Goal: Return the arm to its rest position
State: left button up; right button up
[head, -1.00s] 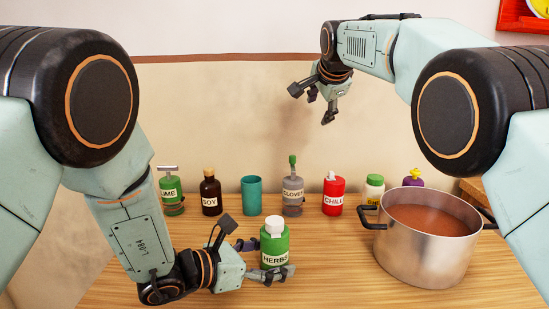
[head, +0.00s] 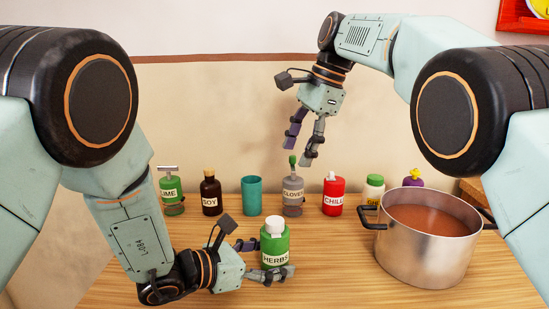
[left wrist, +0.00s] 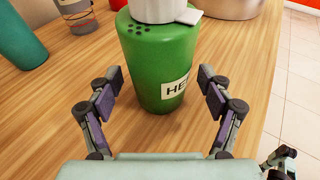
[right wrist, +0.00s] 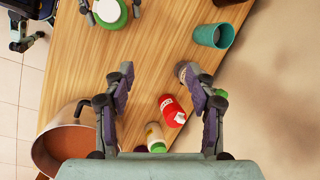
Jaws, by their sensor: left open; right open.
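My right gripper (head: 303,138) is open and empty, high above the back of the table and pointing down over the clove bottle (head: 293,197). In the right wrist view its open fingers (right wrist: 163,95) have the red chili bottle (right wrist: 172,110) between them, far below. My left gripper (head: 265,259) is open low over the table, its fingers to either side of the green herbs bottle (head: 275,243). In the left wrist view the herbs bottle (left wrist: 160,60) stands upright just beyond the open fingers (left wrist: 160,95), with gaps on both sides.
A pot (head: 425,250) of reddish-brown soup stands at the right. Along the back stand the lime bottle (head: 171,192), soy bottle (head: 210,193), teal cup (head: 251,197), chili bottle (head: 333,196), a green-capped jar (head: 373,190) and a purple-topped bottle (head: 413,180). Air above the table's middle is clear.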

jog(key=s+a+f+g, duration=0.2)
jog(key=s+f+g, duration=0.1)
jog(key=s, duration=0.3)
jog(key=shift+s+f+n, duration=0.3)
jog(key=shift+s+f, duration=0.1)
jog(key=shift+f, duration=0.1)
jog(key=shift+s+a, duration=0.1)
jog(key=shift+a, duration=0.1)
